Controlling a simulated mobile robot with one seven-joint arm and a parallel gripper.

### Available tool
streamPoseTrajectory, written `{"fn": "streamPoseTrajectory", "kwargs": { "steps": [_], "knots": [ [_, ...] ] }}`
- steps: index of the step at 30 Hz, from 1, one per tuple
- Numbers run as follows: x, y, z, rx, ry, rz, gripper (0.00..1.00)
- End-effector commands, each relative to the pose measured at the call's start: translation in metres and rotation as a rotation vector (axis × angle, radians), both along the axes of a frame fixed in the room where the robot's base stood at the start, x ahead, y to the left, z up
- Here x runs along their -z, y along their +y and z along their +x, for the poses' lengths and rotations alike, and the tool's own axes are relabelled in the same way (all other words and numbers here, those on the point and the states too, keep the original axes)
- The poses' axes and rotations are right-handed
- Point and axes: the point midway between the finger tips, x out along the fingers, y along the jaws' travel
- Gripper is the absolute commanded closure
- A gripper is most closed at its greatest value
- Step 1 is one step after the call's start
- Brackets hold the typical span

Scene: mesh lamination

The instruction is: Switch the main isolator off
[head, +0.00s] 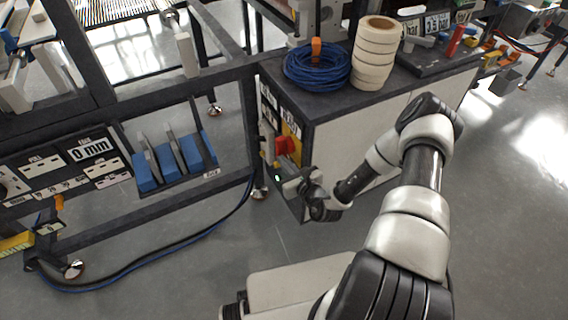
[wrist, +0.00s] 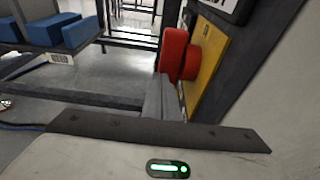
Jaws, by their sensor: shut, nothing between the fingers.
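The main isolator is a red rotary handle (head: 285,145) on a yellow plate (head: 292,130), fixed to the dark end face of the cabinet. In the wrist view the red handle (wrist: 178,55) stands out from the yellow plate (wrist: 208,55), just beyond my fingers. My gripper (head: 279,162) is low at that end face, just below the handle. In the wrist view my gripper (wrist: 160,97) shows as grey fingers, shut and empty, below and close to the handle. I cannot tell whether they touch it. The handle's exact angle is unclear.
A coil of blue cable (head: 317,68) and a stack of cream tape rolls (head: 374,55) stand on the cabinet top (head: 335,103). A dark machine frame (head: 180,95) with blue blocks (head: 170,162) is on the left. Cables run along the floor, which is otherwise open.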

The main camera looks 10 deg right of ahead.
Motion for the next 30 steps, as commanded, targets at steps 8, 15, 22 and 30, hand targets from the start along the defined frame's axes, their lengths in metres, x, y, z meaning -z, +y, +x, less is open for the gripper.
{"fn": "streamPoseTrajectory", "kwargs": {
  "steps": [8, 15, 22, 30],
  "knots": [
    [0.004, 0.0, 0.001, 0.0, -0.043, 0.011, 1.0],
    [0.007, 0.0, 0.002, 0.0, -0.09, 0.024, 1.0],
    [0.01, 0.001, 0.003, 0.001, -0.146, 0.039, 1.0],
    [0.019, 0.002, 0.007, 0.002, -0.291, 0.078, 1.0]
  ]
}}
